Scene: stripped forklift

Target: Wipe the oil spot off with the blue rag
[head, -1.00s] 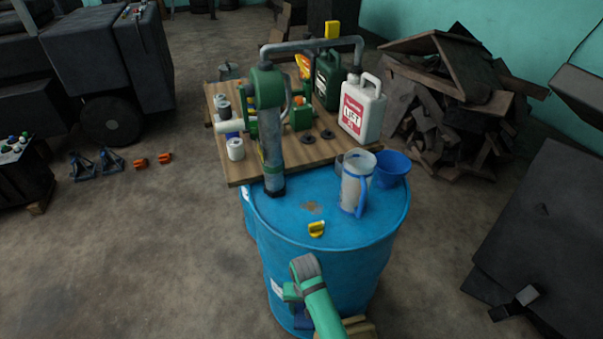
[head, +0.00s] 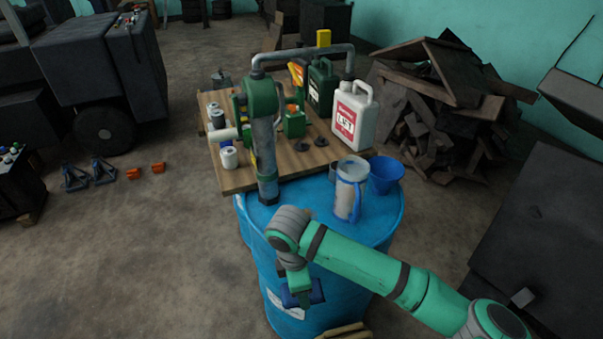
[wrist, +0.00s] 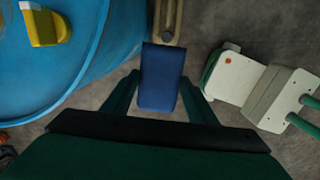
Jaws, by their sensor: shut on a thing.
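My gripper (head: 302,296) is shut on the blue rag (head: 317,290) and holds it in front of the blue drum's side, below its top. In the wrist view the rag (wrist: 162,76) hangs as a folded strip between the two fingers of my gripper (wrist: 160,84). The blue drum (head: 262,255) stands upright; its rim also shows at the left of the wrist view (wrist: 108,48). The brown oil spot on the drum top is now hidden behind my arm in the head view and is not in the wrist view.
A yellow piece (wrist: 45,22) lies on the drum top. A clear jug (head: 348,192) and a blue bucket (head: 386,175) stand on the drum's back right. A pump (head: 265,150) rises at its back left. A wooden board (head: 235,178) with bottles lies behind.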

